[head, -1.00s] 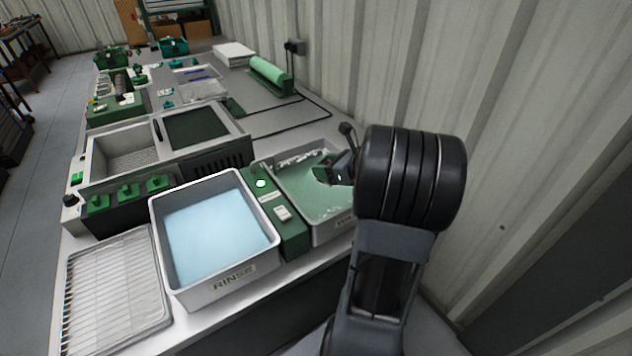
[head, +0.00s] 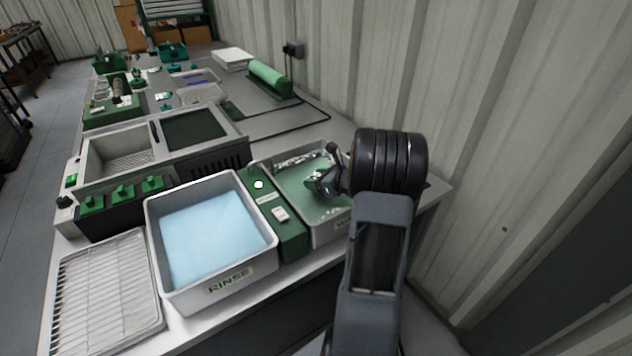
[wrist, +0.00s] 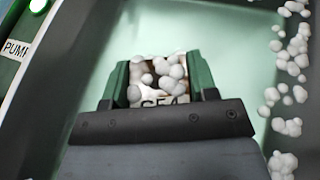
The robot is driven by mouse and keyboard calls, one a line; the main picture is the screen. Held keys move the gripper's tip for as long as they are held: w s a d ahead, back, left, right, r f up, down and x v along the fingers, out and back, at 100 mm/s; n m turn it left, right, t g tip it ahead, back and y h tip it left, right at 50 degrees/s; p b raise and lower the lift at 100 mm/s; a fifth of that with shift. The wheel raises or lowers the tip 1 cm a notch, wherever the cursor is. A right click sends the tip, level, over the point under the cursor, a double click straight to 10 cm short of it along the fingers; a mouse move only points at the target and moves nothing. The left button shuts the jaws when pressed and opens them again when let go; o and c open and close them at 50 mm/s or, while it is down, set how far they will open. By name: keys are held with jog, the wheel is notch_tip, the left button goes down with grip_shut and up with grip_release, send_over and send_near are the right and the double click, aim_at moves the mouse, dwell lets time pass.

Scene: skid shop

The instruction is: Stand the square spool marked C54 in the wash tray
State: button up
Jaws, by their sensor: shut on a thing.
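The wash tray (head: 318,240) is a grey tray of pale green liquid with white foam at its edges. My gripper (wrist: 160,78) is shut on the spool marked C54 (wrist: 152,101), held between two green fingers. White foam blobs cover much of the spool, and part of the C54 mark shows below them. In the head view my gripper (head: 318,186) is over the wash tray, low near the liquid. The spool is too small to make out there. I cannot tell whether the spool touches the tray floor.
A green pump block (head: 281,215) stands between the wash tray and the rinse tray (head: 228,283) with blue liquid. A wire rack (head: 105,290) lies at the left. A corrugated wall (head: 450,110) rises close on the right. Foam (wrist: 285,110) floats right of the spool.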

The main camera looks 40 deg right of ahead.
jog(key=shift+s+a+f+b, duration=0.15)
jog(key=shift+f+b, duration=0.4)
jog(key=shift+f, duration=0.15)
jog(key=o, duration=1)
jog(key=shift+f, duration=0.1)
jog(key=shift+r, duration=0.2)
jog(key=shift+w+r+p+v, duration=0.15)
jog(key=shift+p+v, duration=0.2)
jog(key=shift+v, duration=0.95)
jog(key=shift+w+r+p+v, duration=0.1)
jog(key=shift+r+p+v, duration=0.2)
jog(key=shift+v, duration=1)
jog(key=shift+r+p+v, duration=0.1)
jog(key=shift+p+v, duration=0.3)
jog(key=shift+v, duration=0.95)
jog(key=shift+w, duration=0.1)
